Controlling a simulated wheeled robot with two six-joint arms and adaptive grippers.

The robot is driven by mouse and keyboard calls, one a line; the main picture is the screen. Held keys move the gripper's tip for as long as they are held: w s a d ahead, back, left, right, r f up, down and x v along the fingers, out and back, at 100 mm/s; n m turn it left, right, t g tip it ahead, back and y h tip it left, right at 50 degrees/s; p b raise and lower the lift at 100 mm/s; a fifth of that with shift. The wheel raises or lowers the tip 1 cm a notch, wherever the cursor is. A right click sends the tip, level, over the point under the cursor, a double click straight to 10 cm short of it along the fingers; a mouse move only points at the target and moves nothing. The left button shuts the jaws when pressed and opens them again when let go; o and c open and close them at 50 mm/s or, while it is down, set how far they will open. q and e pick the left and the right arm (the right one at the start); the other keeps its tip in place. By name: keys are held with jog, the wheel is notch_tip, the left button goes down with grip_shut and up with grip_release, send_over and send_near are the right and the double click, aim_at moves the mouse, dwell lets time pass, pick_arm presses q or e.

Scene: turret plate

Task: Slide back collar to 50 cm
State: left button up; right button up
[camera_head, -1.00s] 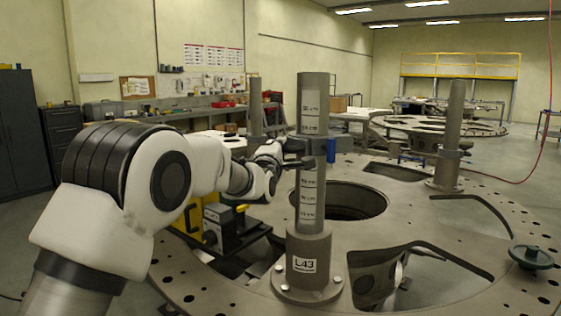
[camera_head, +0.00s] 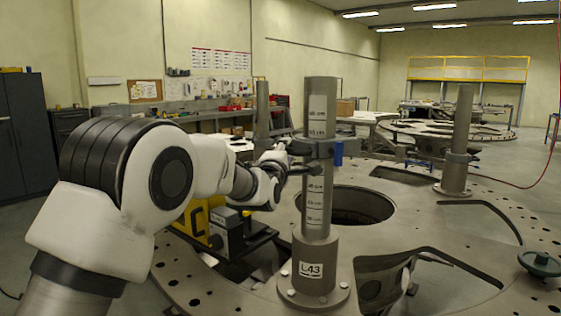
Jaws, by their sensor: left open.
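An upright grey post labelled L43 (camera_head: 314,205) stands on the round plate in front of me, with white centimetre labels up its front. A dark collar (camera_head: 322,148) is around the post at mid-height, with a blue part (camera_head: 338,154) on its right side. Labels show above and below the collar; it covers the stretch between them. My left gripper (camera_head: 297,160) is open at the left side of the post, close to the collar. Its fingertips are small and dark against the collar, so I cannot tell whether they touch it. My right gripper is out of view.
A second post (camera_head: 461,130) with its own collar stands at the right, and another (camera_head: 262,112) at the back left. The turret plate (camera_head: 480,260) has large openings. A green handwheel (camera_head: 540,263) is at its right edge. A yellow-black unit (camera_head: 215,228) sits left of the post.

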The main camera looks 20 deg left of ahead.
pick_arm(q)
jog(key=s+f, duration=0.1)
jog(key=s, duration=0.9)
jog(key=shift+s+d+f, duration=0.2)
jog(key=shift+d+f, duration=0.05)
jog(key=shift+d, duration=0.05)
jog(key=s+a+f+m+g, duration=0.1)
jog(key=s+f+m+g, duration=0.2)
jog(key=f, duration=1)
jog(key=s+f+m+g, duration=0.3)
jog(key=s+f, duration=0.1)
jog(key=f, duration=0.9)
jog(key=s+a+f+m+g, duration=0.1)
jog(key=s+f+m+g, duration=0.2)
jog(key=f, duration=1)
jog(key=s+f+m+g, duration=0.6)
jog(key=s+f, duration=0.9)
jog(key=s, duration=0.3)
jog(key=s+f+m+g, duration=0.2)
jog(key=s, duration=0.6)
jog(key=s+f+m+g+h, duration=0.1)
jog(key=s+f+m+g, duration=0.1)
jog(key=s, duration=0.6)
jog(key=shift+s+d+f+g, duration=0.15)
jog(key=shift+s+f+g, duration=0.15)
jog(key=shift+f, duration=0.45)
